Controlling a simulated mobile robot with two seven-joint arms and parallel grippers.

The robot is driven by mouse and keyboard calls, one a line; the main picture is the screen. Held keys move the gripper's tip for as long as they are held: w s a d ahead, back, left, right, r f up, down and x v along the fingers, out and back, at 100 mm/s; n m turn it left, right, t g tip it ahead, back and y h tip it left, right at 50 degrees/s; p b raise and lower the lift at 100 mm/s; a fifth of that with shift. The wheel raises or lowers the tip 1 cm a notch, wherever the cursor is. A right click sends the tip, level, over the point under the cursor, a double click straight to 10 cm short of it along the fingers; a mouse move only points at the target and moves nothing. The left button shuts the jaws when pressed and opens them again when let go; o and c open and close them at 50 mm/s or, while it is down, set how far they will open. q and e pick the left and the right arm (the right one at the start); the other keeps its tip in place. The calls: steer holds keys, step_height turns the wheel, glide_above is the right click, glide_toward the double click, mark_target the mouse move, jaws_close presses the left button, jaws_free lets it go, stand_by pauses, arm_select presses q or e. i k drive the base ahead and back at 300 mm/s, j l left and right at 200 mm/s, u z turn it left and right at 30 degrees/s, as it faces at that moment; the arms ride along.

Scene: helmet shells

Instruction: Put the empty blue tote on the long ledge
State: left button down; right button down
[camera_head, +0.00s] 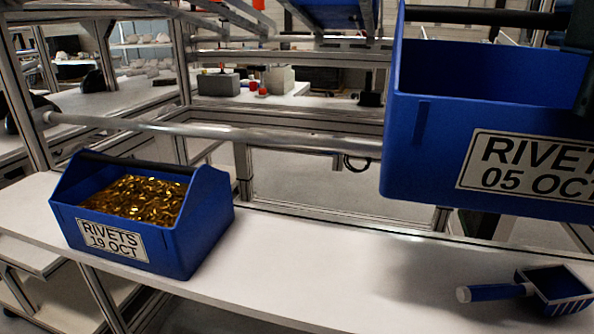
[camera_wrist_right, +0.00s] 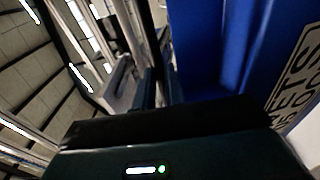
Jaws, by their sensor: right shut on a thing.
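The blue tote labelled "RIVETS 05 OCT" (camera_head: 425,150) hangs upright in the air at the right, above the white worktop. I see bare blue inner walls and no rivets; its floor is hidden. My right gripper (camera_head: 578,28), partly cut off at the frame's edge, is shut on its black handle bar (camera_head: 475,17). The tote's blue side (camera_wrist_right: 215,45) also fills the right of the right wrist view. A second blue tote, labelled "RIVETS 19 OCT" (camera_head: 205,225), stands on the worktop at the left, holding brass-coloured rivets (camera_head: 140,198). My left gripper is not in view.
A blue scoop (camera_head: 495,292) lies on the white worktop (camera_head: 300,265) at the lower right. The worktop between the scoop and the standing tote is clear. A metal rail (camera_head: 240,133) runs behind it. Another blue bin (camera_head: 335,12) sits on the upper rack.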

mark_target(332, 269)
steer(key=k+j, duration=0.15)
steer(key=j, duration=0.2)
steer(key=k+j, duration=0.15)
steer(key=j, duration=0.25)
steer(key=k+j, duration=0.15)
steer(key=j, duration=0.2)
steer(key=k+j, duration=0.1)
steer(key=j, duration=0.25)
steer(key=k+j, duration=0.15)
steer(key=j, duration=0.2)
steer(key=k+j, duration=0.15)
steer(key=j, duration=0.25)
